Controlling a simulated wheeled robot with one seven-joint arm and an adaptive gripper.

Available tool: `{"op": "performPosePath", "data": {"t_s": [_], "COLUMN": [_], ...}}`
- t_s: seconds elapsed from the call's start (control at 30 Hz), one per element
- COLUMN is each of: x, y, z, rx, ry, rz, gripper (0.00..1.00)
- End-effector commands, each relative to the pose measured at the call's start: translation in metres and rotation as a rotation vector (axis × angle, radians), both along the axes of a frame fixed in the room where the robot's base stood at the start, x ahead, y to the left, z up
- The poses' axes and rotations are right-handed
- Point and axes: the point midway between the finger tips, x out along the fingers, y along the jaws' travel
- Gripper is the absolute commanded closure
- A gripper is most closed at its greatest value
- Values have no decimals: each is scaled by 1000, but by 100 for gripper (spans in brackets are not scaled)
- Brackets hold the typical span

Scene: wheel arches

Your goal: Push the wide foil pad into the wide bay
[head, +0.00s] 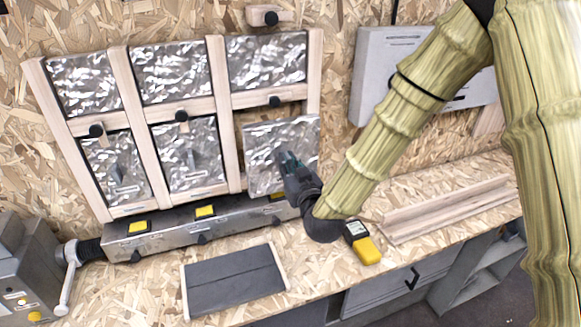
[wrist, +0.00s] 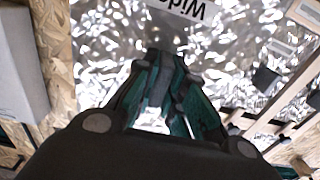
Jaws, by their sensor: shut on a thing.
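The wide foil pad (head: 262,140) is a crinkled silver panel in front of the lower right bay of the wooden frame. It covers most of that bay and overlaps the right post. In the wrist view the foil (wrist: 225,50) fills much of the picture, with an upside-down label reading "Wide". The wide bay (head: 262,114) shows as a bare strip above the pad. My gripper (head: 287,162) is at the pad's face, shut on its handle; the fingers (wrist: 165,90) hide most of the handle. I cannot tell how far the pad stands off the bay.
Foil pads fill the upper bays and the other lower bays (head: 187,155). Black turn knobs (head: 181,116) sit on the rails. A metal bar with yellow patches (head: 150,240) runs below the frame. A dark panel (head: 235,281), a yellow meter (head: 366,249) and wooden strips (head: 440,210) lie on the bench.

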Motion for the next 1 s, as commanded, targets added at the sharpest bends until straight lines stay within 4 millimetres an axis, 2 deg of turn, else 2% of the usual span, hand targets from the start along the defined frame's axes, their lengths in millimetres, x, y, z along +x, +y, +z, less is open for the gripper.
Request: {"op": "performPosePath", "data": {"t_s": [1.0], "x": [58], "y": [19], "z": [0], "rx": [0], "ry": [-1], "rz": [0], "gripper": [100]}}
